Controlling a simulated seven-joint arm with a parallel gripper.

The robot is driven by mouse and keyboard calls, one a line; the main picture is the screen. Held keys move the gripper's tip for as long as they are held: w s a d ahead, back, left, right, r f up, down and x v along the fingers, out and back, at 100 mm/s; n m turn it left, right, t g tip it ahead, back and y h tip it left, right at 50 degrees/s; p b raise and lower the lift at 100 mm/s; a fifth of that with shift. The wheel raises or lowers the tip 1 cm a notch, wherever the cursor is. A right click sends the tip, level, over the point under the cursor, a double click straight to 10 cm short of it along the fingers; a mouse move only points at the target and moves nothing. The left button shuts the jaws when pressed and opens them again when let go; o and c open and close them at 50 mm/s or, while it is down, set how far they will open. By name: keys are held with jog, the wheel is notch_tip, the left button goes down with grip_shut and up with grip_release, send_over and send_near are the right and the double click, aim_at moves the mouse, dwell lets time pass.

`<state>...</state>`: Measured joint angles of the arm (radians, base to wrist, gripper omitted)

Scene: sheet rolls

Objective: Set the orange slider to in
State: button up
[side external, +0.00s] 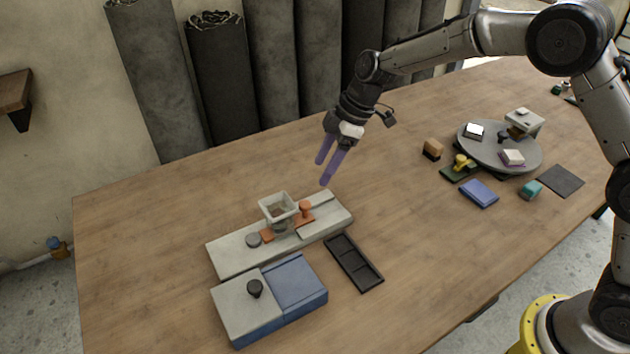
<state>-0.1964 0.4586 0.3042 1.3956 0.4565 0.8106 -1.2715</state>
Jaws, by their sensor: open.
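The orange slider (303,218) is a flat orange piece with an upright orange knob. It sits in a long pale grey base (233,258) on the table. A square grey funnel-like hopper (277,207) stands over the middle of the base, and part of the orange strip shows again to the left below it. The knob is to the right of the hopper, close beside it. My gripper (326,172) has two purple fingers pointing down. It is open and empty, above and behind the right part of the base, apart from the knob.
A grey and blue box (295,285) with a black knob stands in front of the base. A dark tray (354,262) lies to its right. A round grey turntable (490,157) with small items stands at the right. Bare table lies between. Dark rolls (222,80) stand behind.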

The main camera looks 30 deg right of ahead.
jog(key=shift+v, duration=1.45)
jog(key=s+d+r+m+t, duration=0.15)
jog(key=s+d+r, duration=0.3)
jog(key=r, duration=0.45)
jog(key=s+d+r+t, duration=0.25)
jog(key=s+r, duration=0.35)
jog(key=r, duration=0.3)
jog(key=s+d+m+h, duration=0.1)
jog(key=s+d+m, duration=0.15)
jog(key=s, duration=0.45)
jog(key=s+d+m+h, duration=0.1)
jog(key=s+d+m, duration=0.15)
jog(key=s, duration=0.45)
jog(key=s+d+f+m+h, duration=0.2)
jog(key=s+d+f+m, duration=0.2)
jog(key=s+f+m, duration=0.3)
jog(key=s, duration=0.2)
jog(key=shift+s+d+f, duration=0.2)
jog(key=shift+s, duration=0.2)
